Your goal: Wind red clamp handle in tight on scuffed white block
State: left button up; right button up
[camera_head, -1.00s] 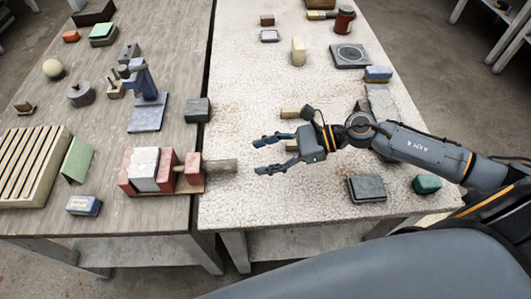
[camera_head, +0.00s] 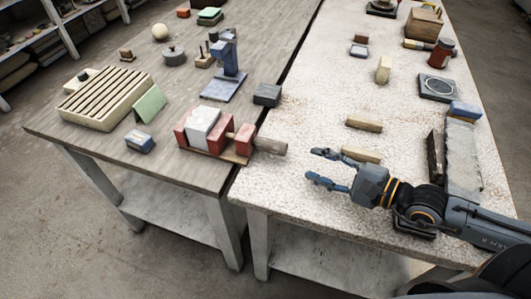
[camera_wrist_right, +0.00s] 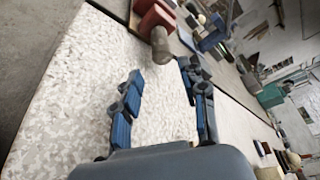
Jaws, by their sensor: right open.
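The red clamp (camera_head: 184,131) stands on the left, wooden-topped table near its right edge. The scuffed white block (camera_head: 201,126) sits between its red jaws. The clamp's brownish handle (camera_head: 270,146) sticks out to the right over the speckled table. My right gripper (camera_head: 315,166) is open and empty above the speckled table, right of the handle's end and apart from it. In the right wrist view the handle's rounded end (camera_wrist_right: 162,46) shows beyond and between the open fingers (camera_wrist_right: 157,88), with a red clamp part (camera_wrist_right: 152,17) behind it. My left gripper is out of view.
A dark block (camera_head: 267,94) and a blue stand (camera_head: 225,85) are behind the clamp. A slatted rack (camera_head: 107,97), a green wedge (camera_head: 149,103) and a blue box (camera_head: 139,142) lie left of it. Wooden strips (camera_head: 364,125) lie behind my right gripper. The speckled table's front is bare.

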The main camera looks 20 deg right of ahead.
aim_at(271, 146)
jog(key=shift+x, duration=1.2)
jog(key=x, duration=0.4)
jog(key=shift+w+d, duration=0.1)
jog(key=shift+d, duration=0.05)
jog(key=x, duration=0.6)
jog(key=shift+w+p, duration=0.1)
jog(key=shift+p, duration=0.3)
jog(key=shift+w+a+f, duration=0.25)
jog(key=shift+w+a, duration=0.15)
jog(key=shift+a, duration=0.1)
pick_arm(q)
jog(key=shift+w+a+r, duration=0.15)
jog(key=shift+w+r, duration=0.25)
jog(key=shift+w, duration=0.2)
pick_arm(e)
grip_shut()
